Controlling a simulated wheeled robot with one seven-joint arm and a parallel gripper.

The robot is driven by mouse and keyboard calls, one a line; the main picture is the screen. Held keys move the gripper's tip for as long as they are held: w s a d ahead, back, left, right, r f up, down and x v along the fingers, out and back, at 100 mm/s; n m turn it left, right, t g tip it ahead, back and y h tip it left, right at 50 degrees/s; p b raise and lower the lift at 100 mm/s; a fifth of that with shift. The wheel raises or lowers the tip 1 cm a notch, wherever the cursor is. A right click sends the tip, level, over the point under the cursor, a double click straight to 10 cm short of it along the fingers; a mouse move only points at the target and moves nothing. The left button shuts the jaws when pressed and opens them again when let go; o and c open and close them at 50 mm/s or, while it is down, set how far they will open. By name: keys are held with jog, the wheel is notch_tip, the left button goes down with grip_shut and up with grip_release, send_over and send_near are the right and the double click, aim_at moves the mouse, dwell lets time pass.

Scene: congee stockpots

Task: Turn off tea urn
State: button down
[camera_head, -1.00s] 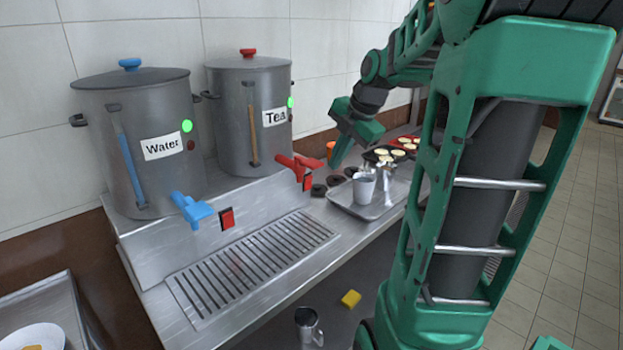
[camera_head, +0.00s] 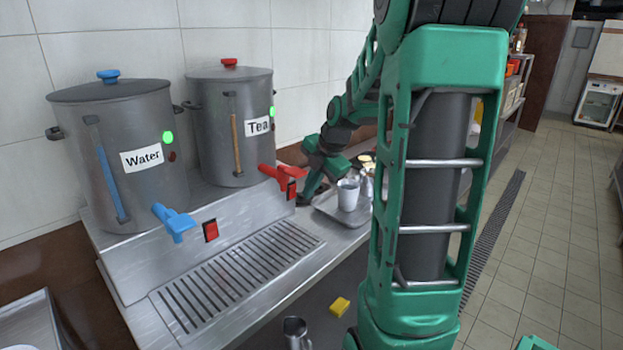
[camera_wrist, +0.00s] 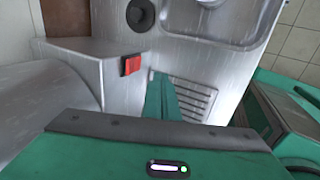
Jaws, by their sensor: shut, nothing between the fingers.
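The grey tea urn (camera_head: 215,140) with a red lid knob and a "Tea" label stands on the steel counter. Its green light (camera_head: 272,111) is lit. Its red tap (camera_head: 280,174) points out at the front. A red rocker switch (camera_head: 291,190) sits on the steel panel below the tap. It also appears in the wrist view (camera_wrist: 131,65), left of my green finger. My gripper (camera_head: 303,197) is shut and empty, just right of that switch. A gap to the switch shows in the wrist view; I cannot tell its depth.
The water urn (camera_head: 125,160), with a blue tap (camera_head: 174,222) and its own red switch (camera_head: 210,231), stands to the left. A drip grate (camera_head: 240,272) lies in front. A tray with a metal cup (camera_head: 348,194) is right of my gripper.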

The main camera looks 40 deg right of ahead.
aim_at(293, 192)
jog(key=shift+w+a+f, duration=0.1)
jog(key=shift+w+f, duration=0.1)
jog(key=shift+w, duration=0.95)
jog(key=shift+w+a+f, duration=0.1)
jog(key=shift+w+f, duration=0.05)
jog(key=shift+w, duration=0.95)
